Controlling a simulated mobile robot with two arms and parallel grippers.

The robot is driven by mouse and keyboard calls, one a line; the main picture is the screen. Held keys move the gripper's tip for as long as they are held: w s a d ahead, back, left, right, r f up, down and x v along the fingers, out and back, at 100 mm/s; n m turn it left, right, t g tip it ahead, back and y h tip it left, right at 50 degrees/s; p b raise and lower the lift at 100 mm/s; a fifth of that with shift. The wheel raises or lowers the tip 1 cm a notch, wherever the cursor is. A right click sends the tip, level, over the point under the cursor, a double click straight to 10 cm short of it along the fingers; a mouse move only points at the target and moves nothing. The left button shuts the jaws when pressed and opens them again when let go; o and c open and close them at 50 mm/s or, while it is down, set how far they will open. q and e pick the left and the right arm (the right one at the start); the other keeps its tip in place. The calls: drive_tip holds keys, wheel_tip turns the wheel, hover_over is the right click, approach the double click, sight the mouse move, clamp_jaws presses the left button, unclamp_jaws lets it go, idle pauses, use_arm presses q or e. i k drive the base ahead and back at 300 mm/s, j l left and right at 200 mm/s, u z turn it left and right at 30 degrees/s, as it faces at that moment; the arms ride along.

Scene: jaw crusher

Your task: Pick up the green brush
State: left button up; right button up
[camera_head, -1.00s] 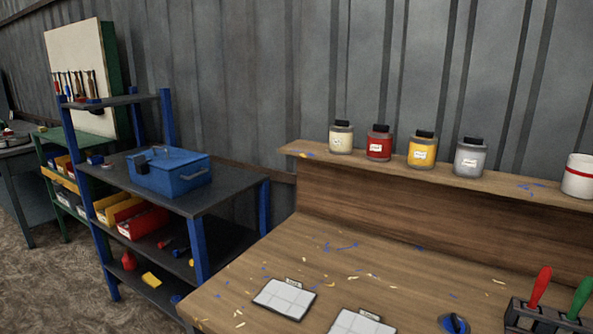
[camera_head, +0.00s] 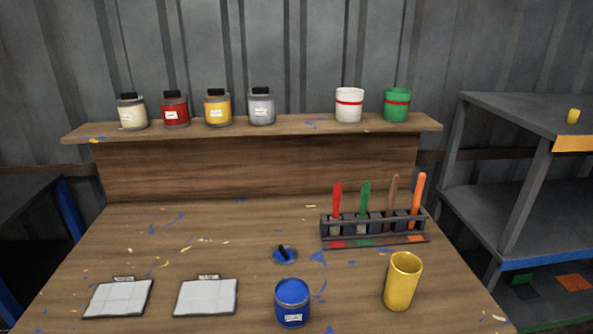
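The green brush (camera_head: 364,203) stands upright in a dark brush rack (camera_head: 376,239) on the right part of the wooden workbench. Its green handle points up, and its lower end is hidden in the rack. It stands between a red-handled brush (camera_head: 336,203) on the left and a brown-handled brush (camera_head: 390,196) on the right. An orange-handled brush (camera_head: 417,198) leans slightly at the rack's right end. Neither of my grippers shows in the head view.
On the bench (camera_head: 150,235), a blue paint jar (camera_head: 292,304) and a yellow cup (camera_head: 403,282) stand in front of the rack. A dark-handled blue lid (camera_head: 285,255) and two white tile pads (camera_head: 206,297) lie left. Jars and two pots (camera_head: 349,105) line the back shelf.

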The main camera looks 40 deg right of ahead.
sight(365, 194)
drive_tip(key=z, duration=1.6)
